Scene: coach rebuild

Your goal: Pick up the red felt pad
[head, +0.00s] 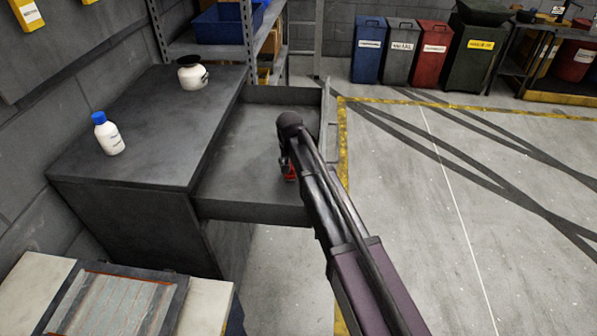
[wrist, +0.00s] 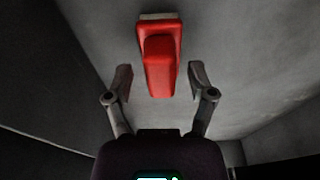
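The red felt pad (wrist: 159,70) lies on the grey floor of the open drawer. In the wrist view it is a red block with a raised grip and a pale layer at its far edge. In the head view only a bit of red (head: 290,174) shows beside my arm, which hides the rest. My gripper (wrist: 161,84) is open, with one finger on each side of the pad's near part. Gaps show between both fingers and the pad, and I cannot tell the height between them.
The pulled-out drawer (head: 235,165) has raised walls around the pad. The grey cabinet top (head: 140,130) to its left holds a blue-capped white bottle (head: 108,135) and a white jar (head: 192,73). Coloured bins (head: 403,48) stand at the back; the floor at right is clear.

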